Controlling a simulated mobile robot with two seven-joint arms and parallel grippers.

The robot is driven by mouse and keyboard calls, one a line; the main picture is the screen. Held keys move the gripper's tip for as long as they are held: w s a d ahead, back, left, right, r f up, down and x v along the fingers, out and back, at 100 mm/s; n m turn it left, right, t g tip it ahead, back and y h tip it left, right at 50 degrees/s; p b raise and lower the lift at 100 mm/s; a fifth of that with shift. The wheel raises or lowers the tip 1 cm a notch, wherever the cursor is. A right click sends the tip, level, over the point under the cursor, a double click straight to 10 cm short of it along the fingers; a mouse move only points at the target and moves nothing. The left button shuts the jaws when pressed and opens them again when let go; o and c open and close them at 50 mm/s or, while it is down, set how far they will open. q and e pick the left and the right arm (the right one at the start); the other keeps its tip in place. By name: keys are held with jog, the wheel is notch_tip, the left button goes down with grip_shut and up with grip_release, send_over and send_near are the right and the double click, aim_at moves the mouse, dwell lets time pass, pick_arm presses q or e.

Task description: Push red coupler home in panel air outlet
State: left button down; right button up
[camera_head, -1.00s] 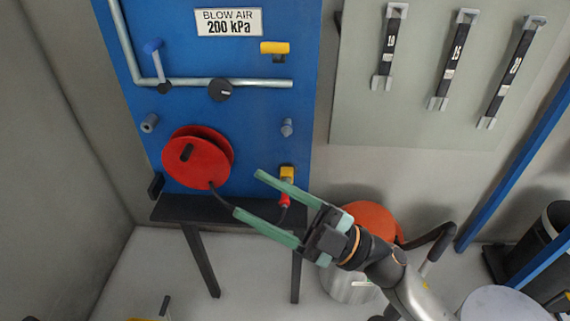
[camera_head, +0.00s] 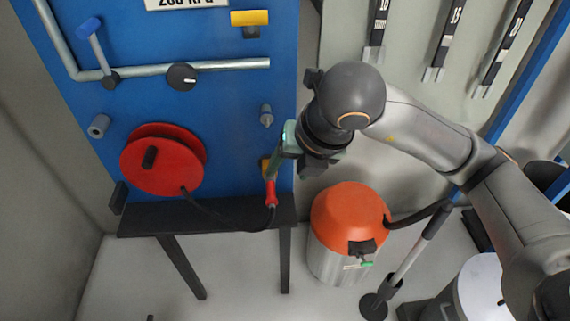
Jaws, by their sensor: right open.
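The red coupler (camera_head: 271,193) hangs upright below a yellow holder (camera_head: 265,164) near the right edge of the blue panel (camera_head: 230,100). A black hose runs from its lower end to the red reel (camera_head: 160,165). A grey stub fitting (camera_head: 266,115), which looks like an air outlet, sticks out of the panel above the holder. My right gripper (camera_head: 277,168) is open, seen nearly edge-on, with its green fingers beside the holder just above the coupler. Whether it touches the coupler I cannot tell. My left gripper is not in view.
A black shelf (camera_head: 210,214) runs under the panel. A pipe with a blue-handled valve (camera_head: 90,35) and a black knob (camera_head: 182,76) is above. Another grey stub (camera_head: 98,126) sits at left. An orange-topped canister (camera_head: 349,218) stands on the floor at right.

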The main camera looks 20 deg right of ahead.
aim_at(272, 192)
jog(key=x, duration=1.1)
jog(key=shift+a+f, duration=0.1)
jog(key=shift+f, duration=0.25)
grip_shut()
